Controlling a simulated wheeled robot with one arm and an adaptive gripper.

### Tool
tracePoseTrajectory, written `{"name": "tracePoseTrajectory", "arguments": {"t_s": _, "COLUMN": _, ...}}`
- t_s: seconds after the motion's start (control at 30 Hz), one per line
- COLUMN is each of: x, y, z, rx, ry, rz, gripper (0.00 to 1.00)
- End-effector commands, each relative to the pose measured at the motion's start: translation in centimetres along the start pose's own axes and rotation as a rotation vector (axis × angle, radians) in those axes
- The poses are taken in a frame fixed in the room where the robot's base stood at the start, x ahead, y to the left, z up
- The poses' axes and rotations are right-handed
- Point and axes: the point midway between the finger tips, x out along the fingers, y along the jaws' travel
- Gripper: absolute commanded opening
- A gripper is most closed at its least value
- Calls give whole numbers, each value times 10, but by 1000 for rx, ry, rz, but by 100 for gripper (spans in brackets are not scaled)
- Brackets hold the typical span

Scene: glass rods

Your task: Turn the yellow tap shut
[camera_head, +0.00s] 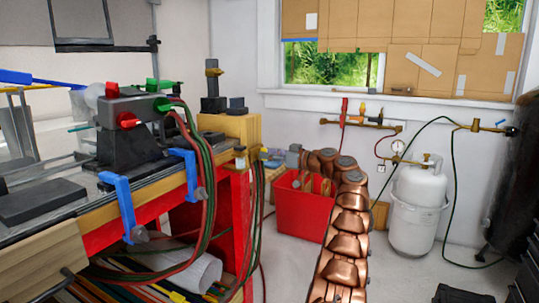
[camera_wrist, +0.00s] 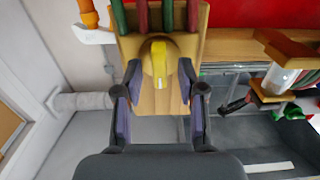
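The yellow tap (camera_wrist: 160,58) stands out from a wooden block (camera_wrist: 150,103) in the wrist view, its handle pointing down the picture. My gripper (camera_wrist: 159,72) is open, with one purple-grey finger pad on each side of the tap. A gap shows between the tap and each pad. Whether the fingertips reach past the handle in depth is hard to tell. In the head view my gripper (camera_head: 283,156) is small, at the far end of my copper arm, beside the bench's right end. The tap is hard to make out there.
Green and red hoses (camera_wrist: 155,16) run from the block's top. In the head view, the bench (camera_head: 160,187) with a blue clamp (camera_head: 120,205) and hanging hoses is at left. A red bin (camera_head: 300,217) stands below my arm; a white gas cylinder (camera_head: 418,210) stands right.

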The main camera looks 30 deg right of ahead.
Motion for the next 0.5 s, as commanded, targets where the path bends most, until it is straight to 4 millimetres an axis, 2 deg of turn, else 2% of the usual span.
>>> {"name": "tracePoseTrajectory", "arguments": {"t_s": 0.2, "x": 0, "y": 0, "z": 0, "rx": 0, "ry": 0, "rz": 0, "gripper": 39}}
{"name": "tracePoseTrajectory", "arguments": {"t_s": 0.5, "x": 0, "y": 0, "z": 0, "rx": 0, "ry": 0, "rz": -1, "gripper": 7}}
